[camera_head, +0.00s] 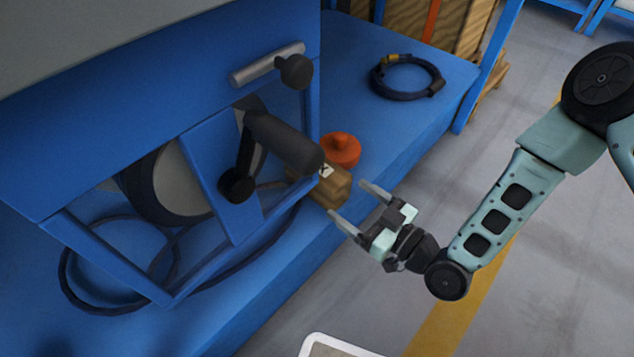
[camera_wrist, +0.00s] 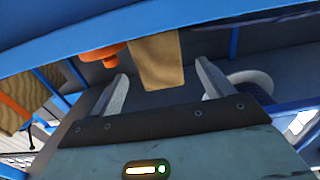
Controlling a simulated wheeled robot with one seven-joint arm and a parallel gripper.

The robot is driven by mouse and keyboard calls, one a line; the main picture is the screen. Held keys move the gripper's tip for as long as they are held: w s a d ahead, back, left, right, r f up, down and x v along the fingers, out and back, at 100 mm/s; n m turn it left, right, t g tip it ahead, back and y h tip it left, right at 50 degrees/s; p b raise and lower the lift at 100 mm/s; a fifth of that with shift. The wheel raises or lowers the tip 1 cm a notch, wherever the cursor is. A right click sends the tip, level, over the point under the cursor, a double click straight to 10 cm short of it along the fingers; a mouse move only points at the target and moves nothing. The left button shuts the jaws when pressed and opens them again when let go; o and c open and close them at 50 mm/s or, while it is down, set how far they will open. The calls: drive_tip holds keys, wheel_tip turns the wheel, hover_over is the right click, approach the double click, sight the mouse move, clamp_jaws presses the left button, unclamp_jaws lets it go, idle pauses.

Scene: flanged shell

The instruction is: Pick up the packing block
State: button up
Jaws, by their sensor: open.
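The packing block (camera_head: 333,187) is a light brown wooden block on the blue surface, close to its front edge. A dark crank handle hides part of it in the head view. In the wrist view the block (camera_wrist: 158,60) shows ahead, between the two fingers in the picture. My gripper (camera_head: 349,199) is open and empty, with its fingertips close to the block's right side. It also shows in the wrist view (camera_wrist: 160,85). I cannot tell whether a finger touches the block.
An orange knobbed part (camera_head: 341,150) stands just behind the block. The blue frame with a black crank handle (camera_head: 283,143) rises close on the left. A coiled dark cable (camera_head: 407,78) lies farther back. The blue surface between cable and orange part is clear.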

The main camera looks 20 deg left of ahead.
sight(325, 180)
drive_tip(key=x, duration=0.2)
drive_tip(key=shift+w+a+b, duration=0.15)
drive_tip(key=shift+a+b, duration=0.25)
drive_tip(key=b+x, duration=0.3)
drive_tip(key=x, duration=0.1)
drive_tip(key=shift+w+a, duration=0.15)
drive_tip(key=shift+a, duration=0.15)
drive_tip(key=shift+w+a+r, duration=0.15)
drive_tip(key=shift+a, duration=0.15)
drive_tip(key=c, duration=1.3)
